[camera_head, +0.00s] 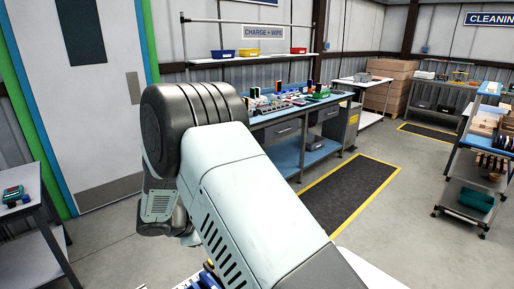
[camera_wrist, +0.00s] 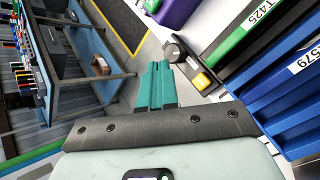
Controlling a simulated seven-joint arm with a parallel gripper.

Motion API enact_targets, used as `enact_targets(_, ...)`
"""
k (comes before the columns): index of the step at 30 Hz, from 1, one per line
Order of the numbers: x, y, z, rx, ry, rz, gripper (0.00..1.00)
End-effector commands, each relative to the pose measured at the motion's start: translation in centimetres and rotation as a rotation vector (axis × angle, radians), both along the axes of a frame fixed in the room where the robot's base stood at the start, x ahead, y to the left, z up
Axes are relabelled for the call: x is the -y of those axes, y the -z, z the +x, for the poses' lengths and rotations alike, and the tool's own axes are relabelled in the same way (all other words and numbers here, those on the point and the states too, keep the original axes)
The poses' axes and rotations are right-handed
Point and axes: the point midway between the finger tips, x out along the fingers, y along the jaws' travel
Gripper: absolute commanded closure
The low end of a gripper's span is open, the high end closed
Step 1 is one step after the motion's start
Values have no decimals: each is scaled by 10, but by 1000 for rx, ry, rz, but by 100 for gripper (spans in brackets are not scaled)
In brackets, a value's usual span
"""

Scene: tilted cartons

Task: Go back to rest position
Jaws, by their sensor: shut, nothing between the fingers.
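My gripper (camera_wrist: 157,86) shows in the wrist view as two teal fingers side by side, shut with nothing between them. The fingers point out over the grey floor, beside a white surface. In the head view my arm is raised and bent across the middle of the picture, and my gripper is hidden behind it.
A blue workbench (camera_head: 290,118) stands beyond open floor; a cart (camera_head: 470,185) is at right.

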Motion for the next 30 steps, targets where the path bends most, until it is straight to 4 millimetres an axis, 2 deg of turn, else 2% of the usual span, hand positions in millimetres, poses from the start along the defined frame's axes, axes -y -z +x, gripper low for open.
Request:
enact_targets(1,14,-27,4,15,52,29,100)
enact_targets(4,49,-78,2,33,177,99,100)
enact_targets(7,87,-127,-8,51,310,180,100)
enact_targets(11,133,-182,-34,75,476,293,100)
enact_targets(15,179,-230,-72,108,647,429,100)
enact_targets(18,206,-258,-104,134,759,533,100)
enact_targets(22,233,-284,-150,172,897,678,100)
enact_targets(27,255,-304,-211,225,1049,886,100)
enact_targets(30,260,-308,-242,255,1119,1002,100)
